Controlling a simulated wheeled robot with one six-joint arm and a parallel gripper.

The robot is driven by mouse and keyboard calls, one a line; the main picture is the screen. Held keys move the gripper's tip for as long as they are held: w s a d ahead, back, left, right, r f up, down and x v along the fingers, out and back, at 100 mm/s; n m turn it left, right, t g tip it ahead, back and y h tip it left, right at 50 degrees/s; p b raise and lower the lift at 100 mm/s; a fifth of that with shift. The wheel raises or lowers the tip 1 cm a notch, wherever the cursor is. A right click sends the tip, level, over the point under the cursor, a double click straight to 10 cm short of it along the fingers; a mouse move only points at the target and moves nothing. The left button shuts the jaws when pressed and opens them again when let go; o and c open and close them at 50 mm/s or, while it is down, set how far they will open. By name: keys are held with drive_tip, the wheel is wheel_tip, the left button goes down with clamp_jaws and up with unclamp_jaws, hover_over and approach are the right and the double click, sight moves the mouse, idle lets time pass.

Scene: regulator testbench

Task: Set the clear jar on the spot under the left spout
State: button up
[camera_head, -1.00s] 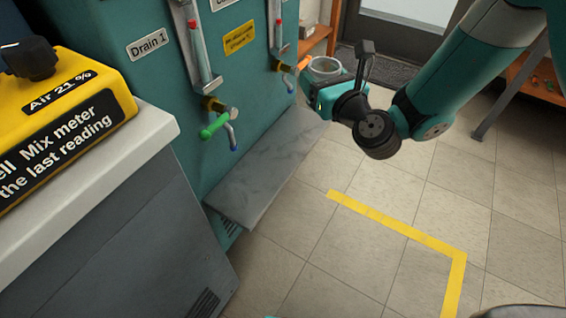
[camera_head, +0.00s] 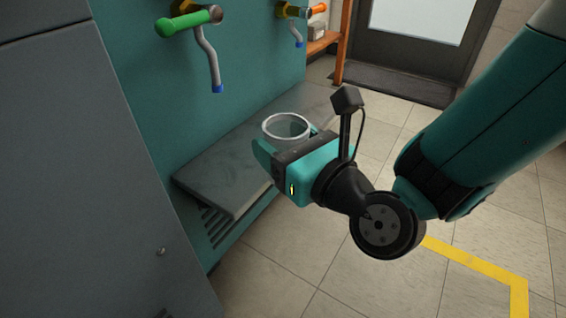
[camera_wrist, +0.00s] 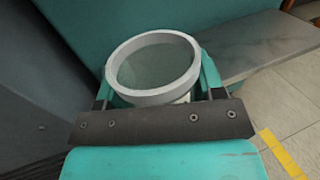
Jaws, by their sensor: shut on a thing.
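The clear jar (camera_head: 286,127) is upright between the fingers of my gripper (camera_head: 284,140), which is shut on it. In the wrist view the jar (camera_wrist: 152,66) shows its pale round rim, with a gripper finger on each side. In the head view the jar appears in front of the grey shelf (camera_head: 232,192); I cannot tell whether it touches the shelf. The left spout (camera_head: 210,60), with a green handle and blue tip, hangs up and left of the jar. The right spout (camera_head: 296,28), with an orange handle, is farther back. The spot under the left spout is not clearly marked.
The teal bench wall (camera_head: 150,110) rises behind the shelf. A grey cabinet (camera_head: 80,190) stands close at the left. A wooden shelf (camera_head: 335,45) and a door (camera_head: 420,30) are at the back. Tiled floor with yellow tape (camera_head: 480,265) lies open at the right.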

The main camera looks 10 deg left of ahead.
drive_tip(key=shift+a+r+p, duration=0.15)
drive_tip(key=shift+a+p, duration=0.15)
drive_tip(key=shift+p, duration=0.25)
drive_tip(key=shift+w+a+p, duration=0.25)
drive_tip(key=shift+a+p, duration=0.25)
drive_tip(key=shift+p, duration=0.35)
drive_tip(key=a+p, duration=0.1)
drive_tip(key=p, duration=0.2)
drive_tip(key=w+a+p, duration=0.1)
drive_tip(key=a+p, duration=0.1)
drive_tip(key=p, duration=0.1)
drive_tip(key=w+a+p, duration=0.1)
drive_tip(key=a+p, duration=0.1)
drive_tip(key=p, duration=0.1)
drive_tip(key=shift+w, duration=0.1)
drive_tip(key=a+p, duration=0.1)
drive_tip(key=p, duration=0.2)
drive_tip(key=w+a+f+p, duration=0.1)
drive_tip(key=p, duration=0.2)
drive_tip(key=shift+a+p, duration=0.25)
drive_tip(key=shift+p, duration=0.15)
drive_tip(key=shift+w+a+p, duration=0.1)
drive_tip(key=shift+a+p, duration=0.1)
drive_tip(key=shift+p, duration=0.55)
drive_tip(key=shift+w+a+f+p, duration=0.15)
drive_tip(key=shift+a+p, duration=0.1)
drive_tip(key=shift+p, duration=1)
drive_tip(key=shift+a+f, duration=0.1)
drive_tip(key=shift+f, duration=0.1)
drive_tip(key=shift+f, duration=0.35)
